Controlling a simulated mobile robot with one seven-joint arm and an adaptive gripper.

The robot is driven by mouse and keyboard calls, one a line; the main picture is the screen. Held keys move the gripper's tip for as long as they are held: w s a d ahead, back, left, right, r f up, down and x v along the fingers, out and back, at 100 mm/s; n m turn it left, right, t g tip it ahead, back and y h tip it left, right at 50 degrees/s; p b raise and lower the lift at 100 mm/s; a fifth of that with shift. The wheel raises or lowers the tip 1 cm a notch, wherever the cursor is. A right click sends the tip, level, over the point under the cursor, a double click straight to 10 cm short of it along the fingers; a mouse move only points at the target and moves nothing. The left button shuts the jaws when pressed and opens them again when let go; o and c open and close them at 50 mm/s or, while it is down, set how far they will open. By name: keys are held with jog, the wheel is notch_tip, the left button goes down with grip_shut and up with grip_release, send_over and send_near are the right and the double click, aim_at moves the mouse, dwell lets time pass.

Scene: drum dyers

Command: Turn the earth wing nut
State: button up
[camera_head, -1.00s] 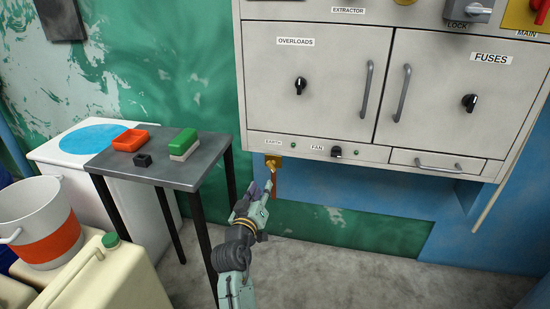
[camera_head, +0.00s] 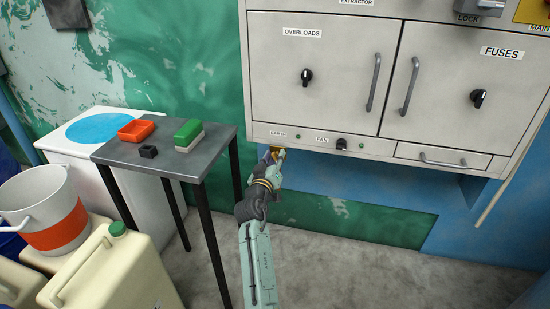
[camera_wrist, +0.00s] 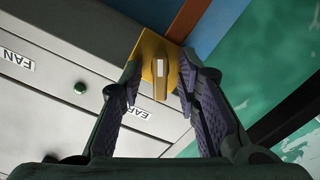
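The earth wing nut (camera_wrist: 160,80) is a brass-coloured wing on a yellow block (camera_wrist: 150,50) under the EARTH label, at the cabinet's lower left edge. In the wrist view it stands between the two purple-padded fingers of my gripper (camera_wrist: 158,95). The fingers are spread, one on each side of the wing, with a gap visible on the left; on the right the finger is very close and I cannot tell if it touches. In the head view my gripper (camera_head: 277,156) is at the yellow block and mostly hides the nut.
The grey cabinet (camera_head: 330,75) is above, with the FAN knob (camera_head: 341,144) and a green lamp (camera_head: 298,137) beside the EARTH label.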

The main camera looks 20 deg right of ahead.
jog(key=shift+c, duration=0.2)
grip_shut()
jog(key=shift+f+b, duration=0.15)
jog(key=shift+b, duration=0.25)
jog(key=shift+f+m+b, duration=0.1)
jog(key=shift+m+b, duration=0.6)
jog(key=shift+b, duration=0.05)
jog(key=m+b, duration=0.4)
jog(key=b, duration=0.1)
jog(key=m+b, duration=0.6)
jog(key=shift+m, duration=0.3)
jog(key=m+b, duration=0.3)
jog(key=m, duration=0.2)
jog(key=shift+d+m+b, duration=0.15)
jog(key=shift+m+b, duration=0.25)
